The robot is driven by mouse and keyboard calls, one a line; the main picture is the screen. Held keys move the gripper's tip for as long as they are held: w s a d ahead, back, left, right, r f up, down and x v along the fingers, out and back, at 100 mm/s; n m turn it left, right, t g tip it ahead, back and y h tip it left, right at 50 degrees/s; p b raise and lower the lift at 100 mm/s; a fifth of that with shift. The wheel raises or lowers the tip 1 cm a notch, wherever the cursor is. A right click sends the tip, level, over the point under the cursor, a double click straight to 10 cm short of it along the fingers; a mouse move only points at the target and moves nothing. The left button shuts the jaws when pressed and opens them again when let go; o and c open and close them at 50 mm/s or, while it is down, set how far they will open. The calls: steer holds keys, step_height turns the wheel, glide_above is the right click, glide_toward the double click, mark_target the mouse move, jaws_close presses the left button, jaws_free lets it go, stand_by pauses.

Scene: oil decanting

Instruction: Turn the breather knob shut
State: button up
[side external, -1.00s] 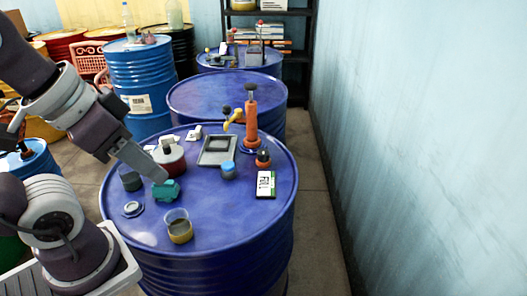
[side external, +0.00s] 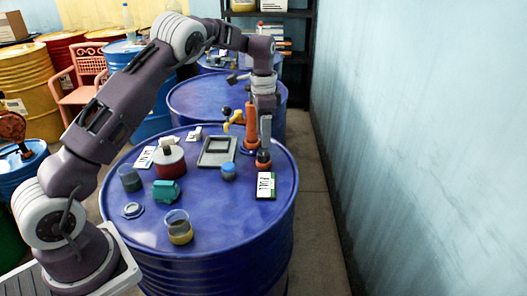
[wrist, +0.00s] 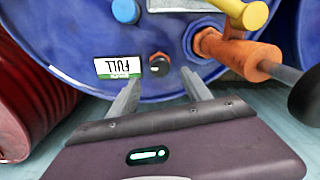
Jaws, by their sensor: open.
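The breather knob (side external: 263,161), small and black with an orange base, stands on the blue drum top beside the FULL card (side external: 265,185). In the wrist view the knob (wrist: 160,70) shows a white mark, with orange at its edge. My gripper (side external: 264,146) points down just above the knob, close to the orange pump. In the wrist view my gripper (wrist: 161,82) is open, with one finger on each side of the knob in the picture. Nothing is between the fingers that I can see as held. I cannot tell whether the fingertips touch the knob.
The orange pump (side external: 250,128) with a yellow spout (side external: 238,117) stands close by my gripper. A grey tray (side external: 217,152), a blue-capped jar (side external: 228,172), a red-and-white container (side external: 169,162), a teal piece (side external: 166,192) and a glass cup (side external: 179,228) share the drum top.

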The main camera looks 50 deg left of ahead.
mark_target(264, 152)
step_height(264, 152, down, 7)
steer(key=shift+r, duration=0.1)
jaws_close()
stand_by(0.3)
steer(key=shift+n, duration=0.4)
steer(key=n, duration=1.3)
steer(key=shift+n, duration=2)
